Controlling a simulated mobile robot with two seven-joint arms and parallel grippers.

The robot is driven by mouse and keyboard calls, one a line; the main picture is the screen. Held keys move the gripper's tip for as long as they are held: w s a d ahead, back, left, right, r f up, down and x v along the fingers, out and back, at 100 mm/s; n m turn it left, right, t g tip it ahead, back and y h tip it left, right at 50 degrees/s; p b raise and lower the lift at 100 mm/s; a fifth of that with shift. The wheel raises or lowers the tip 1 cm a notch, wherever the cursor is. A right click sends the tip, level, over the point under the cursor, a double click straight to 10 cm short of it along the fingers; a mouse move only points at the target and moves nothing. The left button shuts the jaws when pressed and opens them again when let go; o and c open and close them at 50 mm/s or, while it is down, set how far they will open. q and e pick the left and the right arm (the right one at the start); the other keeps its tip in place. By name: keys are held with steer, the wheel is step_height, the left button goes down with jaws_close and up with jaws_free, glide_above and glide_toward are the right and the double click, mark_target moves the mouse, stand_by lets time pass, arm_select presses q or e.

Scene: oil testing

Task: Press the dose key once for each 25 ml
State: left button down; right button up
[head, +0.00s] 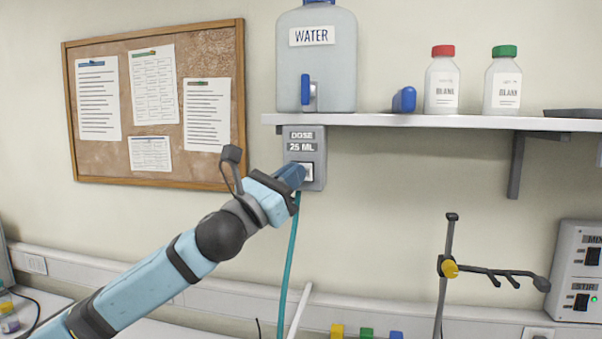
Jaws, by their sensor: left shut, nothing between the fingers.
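The grey dose box (303,150), labelled "DOSE 25 ML", is fixed to the wall just under the shelf. Its pale dose key (308,172) is on the lower part of the box and is partly hidden by my gripper. My left gripper (298,174) is shut and empty, with its tips at the key. I cannot tell whether the tips touch the key or press it in. A water container (330,70) with a blue tap stands on the shelf above. A teal hose (287,270) hangs down below the box. My right gripper is not in view.
The white shelf (420,121) also holds a blue object (404,99), a red-capped bottle (442,82), a green-capped bottle (502,82) and a dark tray (572,113). A clamp stand (446,270) and a switch box (577,270) are at right. A corkboard (215,65) hangs at left.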

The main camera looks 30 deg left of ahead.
arm_select(q)
steer(key=shift+w, duration=0.15)
steer(key=shift+w+a, duration=0.1)
steer(key=shift+w, duration=0.2)
steer(key=shift+w+a+p, duration=0.1)
steer(key=shift+w+p, duration=0.25)
steer(key=shift+w, duration=0.1)
stand_by(0.9)
steer(key=shift+s, duration=0.1)
steer(key=shift+s+d, duration=0.2)
steer(key=shift+s, duration=0.6)
steer(key=s, duration=0.2)
steer(key=s+d, duration=0.1)
steer(key=s, duration=0.1)
steer(key=shift+s+d+p, duration=0.15)
steer(key=shift+s+p, duration=0.2)
steer(key=shift+s, duration=0.05)
